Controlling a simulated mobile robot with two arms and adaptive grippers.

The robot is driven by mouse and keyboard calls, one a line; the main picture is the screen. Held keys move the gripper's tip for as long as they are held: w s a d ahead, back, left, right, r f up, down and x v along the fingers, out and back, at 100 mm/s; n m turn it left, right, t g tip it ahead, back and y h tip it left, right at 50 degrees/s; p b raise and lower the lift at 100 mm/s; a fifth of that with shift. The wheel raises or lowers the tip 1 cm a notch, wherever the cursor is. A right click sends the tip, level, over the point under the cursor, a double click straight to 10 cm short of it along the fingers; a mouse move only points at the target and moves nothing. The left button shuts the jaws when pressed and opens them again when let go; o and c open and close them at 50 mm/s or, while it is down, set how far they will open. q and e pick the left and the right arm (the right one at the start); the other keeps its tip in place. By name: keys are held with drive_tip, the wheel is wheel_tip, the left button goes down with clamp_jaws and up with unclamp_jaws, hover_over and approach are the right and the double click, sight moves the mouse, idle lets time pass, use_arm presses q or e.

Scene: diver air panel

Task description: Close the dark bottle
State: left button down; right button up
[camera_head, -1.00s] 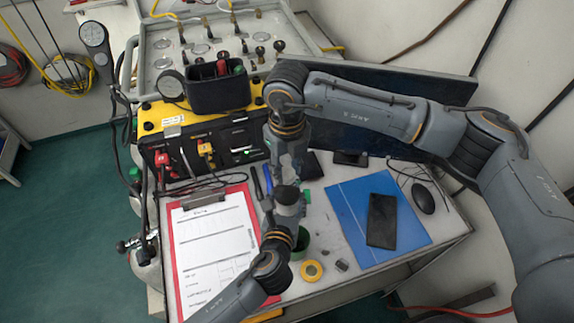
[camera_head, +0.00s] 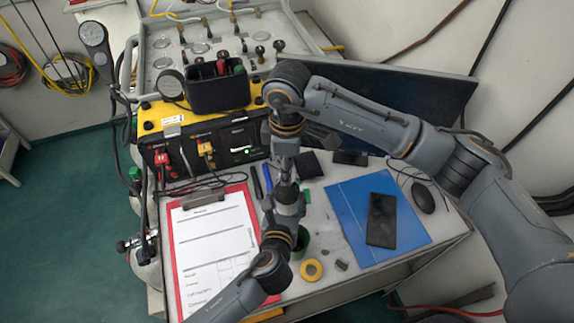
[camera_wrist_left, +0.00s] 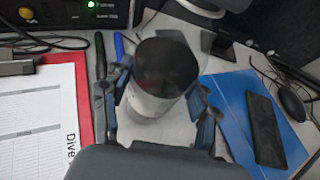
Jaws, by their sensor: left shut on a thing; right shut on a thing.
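My left gripper (camera_head: 287,188) is shut on the bottle, which is hard to make out in the head view. In the left wrist view, the bottle (camera_wrist_left: 153,100) stands between my left fingers (camera_wrist_left: 155,108). It has a dark upper part and a pale grey-white lower part. My right gripper (camera_head: 284,160) points down from directly above my left gripper, very close to it. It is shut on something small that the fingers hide. I cannot tell whether the dark top of the bottle touches it.
A red clipboard (camera_head: 177,240) with paper lies on the left. A blue folder (camera_head: 350,205) with a black phone (camera_head: 381,220) lies on the right. A yellow tape roll (camera_head: 311,271) and a green cup (camera_head: 302,240) are near the front. A yellow-black panel (camera_head: 150,118) stands behind.

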drive_tip(key=shift+m, duration=0.5)
drive_tip(key=o, duration=0.7)
drive_tip(key=shift+r, duration=2.3)
drive_tip(key=shift+c, duration=0.4)
